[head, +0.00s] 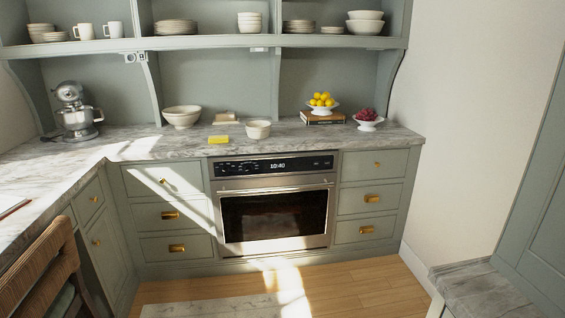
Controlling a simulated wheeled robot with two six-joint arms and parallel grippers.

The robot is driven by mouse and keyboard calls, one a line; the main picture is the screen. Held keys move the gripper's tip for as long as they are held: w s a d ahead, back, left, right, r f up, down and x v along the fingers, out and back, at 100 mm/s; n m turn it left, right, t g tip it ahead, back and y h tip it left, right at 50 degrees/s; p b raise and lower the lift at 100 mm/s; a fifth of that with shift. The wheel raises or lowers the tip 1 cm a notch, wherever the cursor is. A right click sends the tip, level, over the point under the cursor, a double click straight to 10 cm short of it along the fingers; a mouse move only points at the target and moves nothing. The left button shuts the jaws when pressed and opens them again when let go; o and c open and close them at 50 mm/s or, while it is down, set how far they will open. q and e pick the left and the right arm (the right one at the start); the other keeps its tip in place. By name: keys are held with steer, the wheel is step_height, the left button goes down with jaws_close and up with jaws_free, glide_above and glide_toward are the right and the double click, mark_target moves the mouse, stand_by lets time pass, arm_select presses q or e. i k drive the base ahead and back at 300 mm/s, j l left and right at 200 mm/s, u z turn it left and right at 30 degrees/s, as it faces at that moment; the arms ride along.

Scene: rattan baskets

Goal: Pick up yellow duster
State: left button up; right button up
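The yellow duster (218,139) is a small flat yellow block in the head view. It lies on the grey marble counter (150,147) near its front edge, above the left side of the oven. A cream bowl (257,129) stands just right of it and a larger cream bowl (182,117) stands behind it to the left. Neither of my grippers is in view. Nothing covers the duster.
A built-in oven (275,210) sits under the counter between drawers. A stand mixer (75,112) is at the left. A lemon stand (322,106) and red fruit bowl (367,121) are at the right. A woven chair (40,270) is front left.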

mark_target(213, 139)
steer(key=i+u, duration=0.15)
steer(key=i, duration=0.45)
steer(key=i+l+u, duration=0.15)
steer(key=i, duration=0.4)
steer(key=i+l+u, duration=0.1)
steer(key=i, duration=0.45)
steer(key=l, duration=0.1)
